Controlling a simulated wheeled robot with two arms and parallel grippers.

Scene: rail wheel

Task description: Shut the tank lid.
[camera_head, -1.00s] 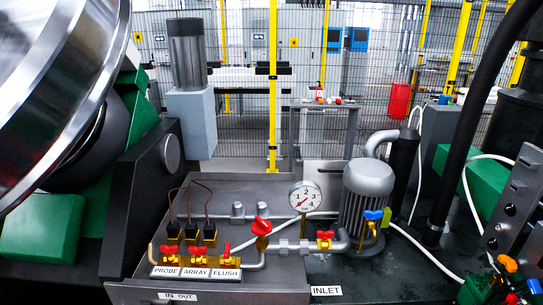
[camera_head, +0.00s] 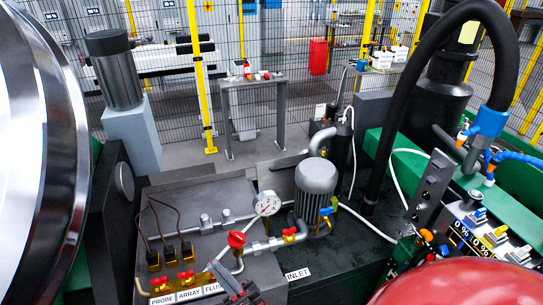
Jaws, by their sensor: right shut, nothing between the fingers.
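The grey tank (camera_head: 210,243) stands low in the centre, with valves, pipes, a round gauge (camera_head: 267,203) and a ribbed grey motor (camera_head: 315,180) on or beside its top. A flat light-grey panel (camera_head: 283,176) shows behind the gauge. It may be the tank lid, but I cannot tell its exact tilt. My right gripper (camera_head: 224,276) is dark, shut and empty at the bottom edge, in front of the tank near the FLUSH label, partly cut off by the frame. I cannot tell whether it touches the tank. My left gripper is not in view.
A red-handled valve (camera_head: 237,240) rises close to my right gripper. A thick black hose (camera_head: 400,110) arches at the right above a control panel (camera_head: 485,238). The large shiny wheel (camera_head: 45,150) fills the left. A grey table (camera_head: 250,82) stands behind.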

